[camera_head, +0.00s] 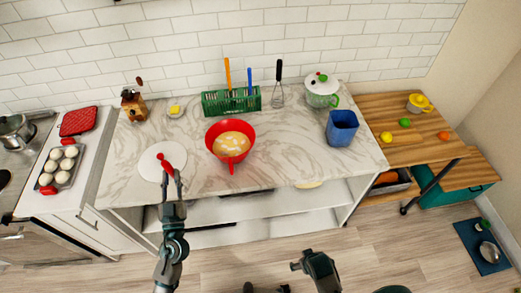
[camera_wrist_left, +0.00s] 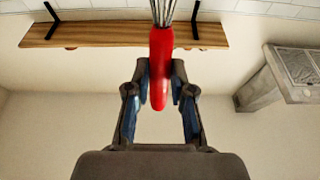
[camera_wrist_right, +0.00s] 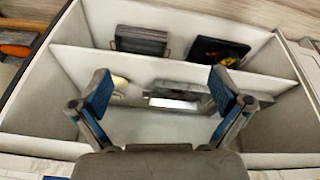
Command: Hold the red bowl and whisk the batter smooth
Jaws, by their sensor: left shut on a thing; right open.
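The red bowl (camera_head: 219,129) stands on the marble counter with pale yellow batter (camera_head: 231,145) in it; its red handle points toward the front edge. My left gripper (camera_head: 171,181) is shut on a red-handled whisk (camera_wrist_left: 160,62), left of the bowl and apart from it. In the left wrist view the wires rise from the handle and leave the frame at the top. In the head view the red handle (camera_head: 166,163) shows against a white round board. My right gripper (camera_wrist_right: 160,90) is open and empty, in front of the counter's lower shelves.
The white round board (camera_head: 150,161) lies at left. Behind the bowl stand a green rack (camera_head: 228,102) and a black-handled whisk (camera_head: 279,84). The counter (camera_head: 285,160) right of the bowl is clear.

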